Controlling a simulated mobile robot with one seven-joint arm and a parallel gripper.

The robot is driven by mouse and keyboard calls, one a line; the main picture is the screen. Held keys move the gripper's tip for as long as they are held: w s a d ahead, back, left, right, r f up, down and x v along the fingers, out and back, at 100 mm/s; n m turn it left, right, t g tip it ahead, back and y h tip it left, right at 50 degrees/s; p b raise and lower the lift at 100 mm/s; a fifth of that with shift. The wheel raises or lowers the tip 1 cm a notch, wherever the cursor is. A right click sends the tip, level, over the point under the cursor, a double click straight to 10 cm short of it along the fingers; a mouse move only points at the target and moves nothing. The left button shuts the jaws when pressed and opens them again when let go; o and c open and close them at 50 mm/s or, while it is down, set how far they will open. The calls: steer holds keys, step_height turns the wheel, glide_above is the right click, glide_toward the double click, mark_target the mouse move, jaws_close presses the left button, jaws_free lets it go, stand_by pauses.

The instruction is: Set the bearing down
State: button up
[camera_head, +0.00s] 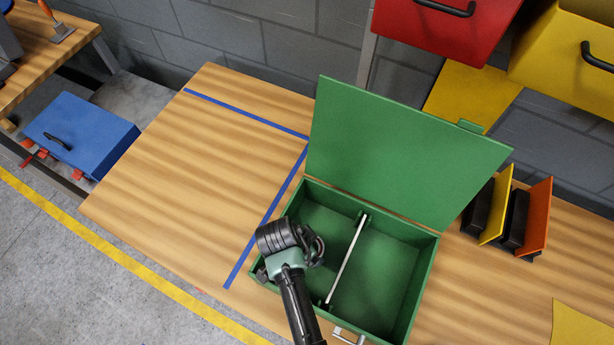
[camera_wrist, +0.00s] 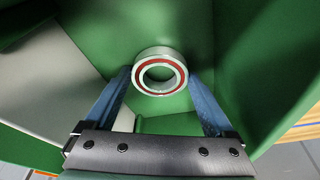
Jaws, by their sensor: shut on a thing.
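A metal bearing, a silver ring with a red inner band (camera_wrist: 158,53), sits between my two blue fingertips in the wrist view. My gripper (camera_wrist: 160,74) is shut on it. In the head view my gripper (camera_head: 316,250) is over the left compartment of the open green box (camera_head: 425,285), and the arm hides part of that compartment. The bearing cannot be made out in the head view. In the wrist view green box walls surround the bearing; whether it touches the floor I cannot tell.
A pale divider (camera_head: 346,258) splits the green box, and its right compartment looks empty. The raised green lid (camera_head: 395,150) stands behind. Yellow and orange upright plates (camera_head: 535,215) stand to the right. The wooden table (camera_head: 190,175) left of the box is clear, marked with blue tape.

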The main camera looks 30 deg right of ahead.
steer(key=shift+f, duration=0.1)
steer(key=o, duration=1.4)
steer(key=w+v, duration=0.1)
steer(key=v, duration=1.1)
steer(key=w+a+r+n+t, duration=0.15)
steer(key=w+r+t, duration=0.35)
steer(key=r, duration=0.5)
steer(key=w+a+r+n+t, duration=0.1)
steer(key=w+r+n+t, duration=0.2)
steer(key=w+r, duration=0.5)
steer(key=w+a+r+n+t, duration=0.15)
steer(key=w+r+t, duration=0.35)
steer(key=r, duration=0.6)
step_height(320, 180, up, 17)
steer(key=n+t+y, duration=0.1)
steer(key=n+t, duration=0.3)
steer(key=t, duration=0.1)
steer(key=s+a+r+n+t, duration=0.1)
steer(key=s+r+t, duration=0.2)
steer(key=r, duration=0.3)
steer(key=s+a+r+n+t+y, duration=0.1)
steer(key=s+r+n+t, duration=0.1)
steer(key=s+r, duration=0.3)
steer(key=s+a+r+n+t+y, duration=0.1)
steer(key=s+r+n+t, duration=0.1)
steer(key=s+r, duration=0.3)
step_height(320, 180, up, 4)
steer(key=shift+a+r+t, duration=0.1)
steer(key=shift+t, duration=0.7)
